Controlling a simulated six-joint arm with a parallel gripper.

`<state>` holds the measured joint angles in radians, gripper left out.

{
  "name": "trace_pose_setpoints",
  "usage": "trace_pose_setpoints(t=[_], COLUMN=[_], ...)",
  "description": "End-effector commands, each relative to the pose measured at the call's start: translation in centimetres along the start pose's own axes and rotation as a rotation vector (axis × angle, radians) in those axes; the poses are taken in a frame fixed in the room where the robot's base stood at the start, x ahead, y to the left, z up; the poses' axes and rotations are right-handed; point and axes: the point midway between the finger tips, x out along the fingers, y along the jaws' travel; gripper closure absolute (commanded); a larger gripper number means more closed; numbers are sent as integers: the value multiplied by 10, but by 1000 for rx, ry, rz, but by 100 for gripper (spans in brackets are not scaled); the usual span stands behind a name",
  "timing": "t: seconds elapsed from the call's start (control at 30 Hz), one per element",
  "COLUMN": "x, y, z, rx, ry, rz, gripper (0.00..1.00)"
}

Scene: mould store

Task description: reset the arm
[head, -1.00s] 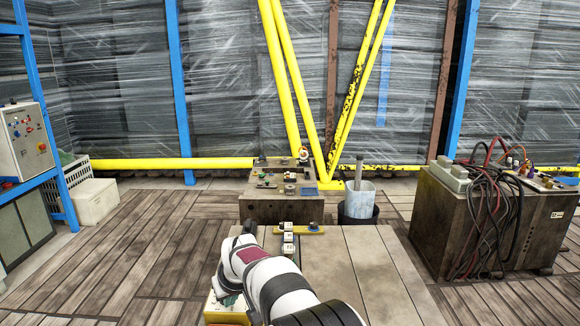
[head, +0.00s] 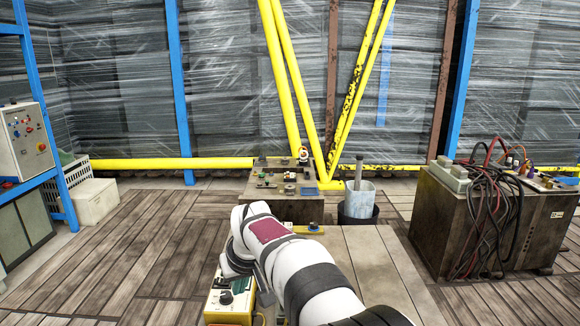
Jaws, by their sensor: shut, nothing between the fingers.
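My arm, white with black bands and a dark red patch, reaches from the lower right over the wooden table (head: 375,260) in the head view. Its elbow bends near the table's far left corner, and the wrist part hangs down at the left edge. My gripper's fingers cannot be made out; they are hidden behind or below the arm. No object is seen held. A yellow box with a dark knob (head: 230,303) stands below the wrist, partly covered by the arm.
A yellow bar (head: 306,230) lies at the table's far edge, partly covered by my arm. A cabinet with cables (head: 525,235) stands right. The table's right half is clear.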

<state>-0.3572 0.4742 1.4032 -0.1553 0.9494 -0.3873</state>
Motion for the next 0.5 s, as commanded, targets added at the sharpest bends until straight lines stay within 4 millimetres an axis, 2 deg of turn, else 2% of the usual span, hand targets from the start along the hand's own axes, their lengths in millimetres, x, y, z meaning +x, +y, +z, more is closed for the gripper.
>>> trace_pose_setpoints(t=[0.03, 0.07, 0.1, 0.17, 0.2, 0.23, 0.3, 0.4, 0.5], x=[-25, -42, -63, -93, -108, -118, -134, -144, -146], y=[13, 21, 29, 35, 35, 33, 24, 8, -4], z=[26, 48, 84, 142, 181, 209, 270, 335, 370], rx=[78, 140, 233, 378, 470, 538, 680, 835, 922], ry=[-31, -61, -105, -172, -215, -244, -308, -378, -418], rz=[8, 12, 19, 30, 38, 44, 56, 70, 79], gripper=[100, 100, 100, 100, 100, 100, 100, 100, 100])
